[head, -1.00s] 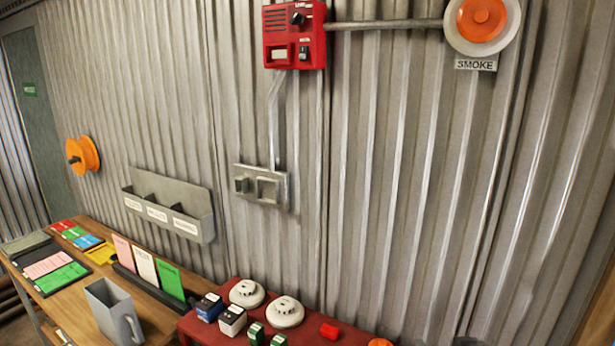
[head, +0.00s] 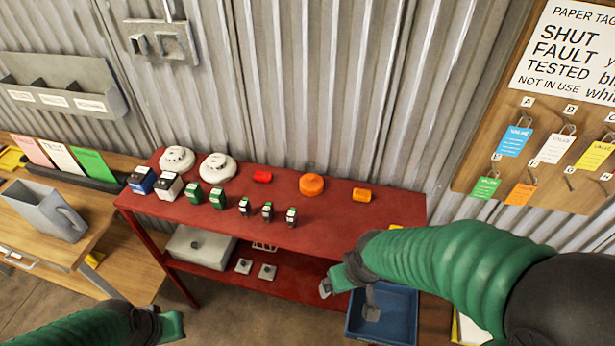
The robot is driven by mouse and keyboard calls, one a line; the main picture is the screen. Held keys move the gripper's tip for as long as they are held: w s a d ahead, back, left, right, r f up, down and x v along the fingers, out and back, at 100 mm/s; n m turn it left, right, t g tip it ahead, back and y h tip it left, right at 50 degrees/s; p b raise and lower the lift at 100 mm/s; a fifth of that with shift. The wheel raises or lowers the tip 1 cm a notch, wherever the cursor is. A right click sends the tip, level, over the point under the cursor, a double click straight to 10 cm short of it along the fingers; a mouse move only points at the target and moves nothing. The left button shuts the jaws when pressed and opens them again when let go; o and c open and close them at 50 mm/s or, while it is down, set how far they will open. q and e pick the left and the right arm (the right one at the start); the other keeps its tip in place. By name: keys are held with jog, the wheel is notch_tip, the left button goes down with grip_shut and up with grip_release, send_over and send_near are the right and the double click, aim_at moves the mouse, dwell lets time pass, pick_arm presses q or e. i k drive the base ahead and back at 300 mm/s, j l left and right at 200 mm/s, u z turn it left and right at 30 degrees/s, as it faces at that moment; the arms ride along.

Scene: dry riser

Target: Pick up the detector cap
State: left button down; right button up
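A round orange cap (head: 312,185), which looks like the detector cap, lies on the red table (head: 335,232) toward the back, right of centre. A smaller orange block (head: 362,195) lies to its right. My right gripper (head: 347,298) is in front of the table's front edge, below and to the right of the cap. Its fingers are apart with nothing between them. My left gripper (head: 172,326) is at the bottom left, well away from the cap. Its fingers cannot be made out.
Two white detectors (head: 216,167), a red piece (head: 262,176) and several small blocks stand on the red table. A blue tray (head: 383,318) is below my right gripper. A tag board (head: 560,150) hangs at the right.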

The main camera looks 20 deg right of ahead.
aim_at(310, 184)
jog(key=i+j+z, duration=0.3)
jog(key=i+j, duration=0.25)
jog(key=i+j+z, duration=0.3)
jog(key=i+j, duration=0.25)
jog(key=j, duration=0.1)
